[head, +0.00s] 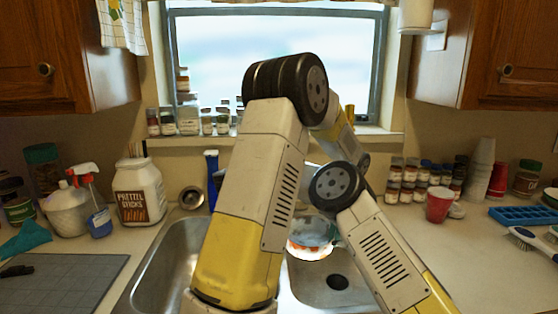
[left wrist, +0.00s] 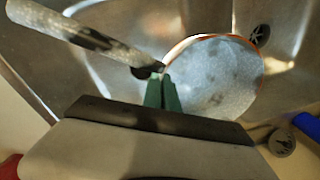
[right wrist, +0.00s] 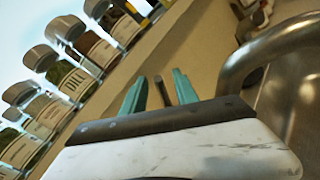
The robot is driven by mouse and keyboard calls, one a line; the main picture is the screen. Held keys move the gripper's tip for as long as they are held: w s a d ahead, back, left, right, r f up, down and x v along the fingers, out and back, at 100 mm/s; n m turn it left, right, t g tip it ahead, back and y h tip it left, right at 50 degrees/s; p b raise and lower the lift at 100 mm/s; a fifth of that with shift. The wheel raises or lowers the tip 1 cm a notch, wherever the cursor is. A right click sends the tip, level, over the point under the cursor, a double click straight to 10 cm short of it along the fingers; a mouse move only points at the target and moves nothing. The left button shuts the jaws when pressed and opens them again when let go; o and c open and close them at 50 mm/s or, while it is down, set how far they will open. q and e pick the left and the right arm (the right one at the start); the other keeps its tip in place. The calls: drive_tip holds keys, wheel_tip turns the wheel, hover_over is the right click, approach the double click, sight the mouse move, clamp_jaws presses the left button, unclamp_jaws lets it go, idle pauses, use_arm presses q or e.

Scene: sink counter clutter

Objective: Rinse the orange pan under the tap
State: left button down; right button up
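The orange pan (head: 310,245) hangs over the right basin of the sink (head: 160,275), partly hidden by my arms in the head view. In the left wrist view the pan (left wrist: 215,80) shows a grey inside, a thin orange rim and a worn metal handle (left wrist: 75,28) reaching to the upper left. My left gripper (left wrist: 163,90) has its green fingers close together at the pan's edge, where the handle joins. My right gripper (right wrist: 160,92) has its teal fingers apart, with a thin dark bar between them and gaps beside it. The tap's curved spout (right wrist: 265,55) is right of them.
Spice jars (right wrist: 75,85) stand on the window sill beside my right gripper. A red cup (head: 439,205) and more jars stand on the right counter. A pretzel tub (head: 140,193) and spray bottle (head: 98,215) stand at the left. The left basin looks empty where visible.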

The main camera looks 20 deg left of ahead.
drive_tip(key=shift+w, duration=0.35)
clamp_jaws()
idle(1.2)
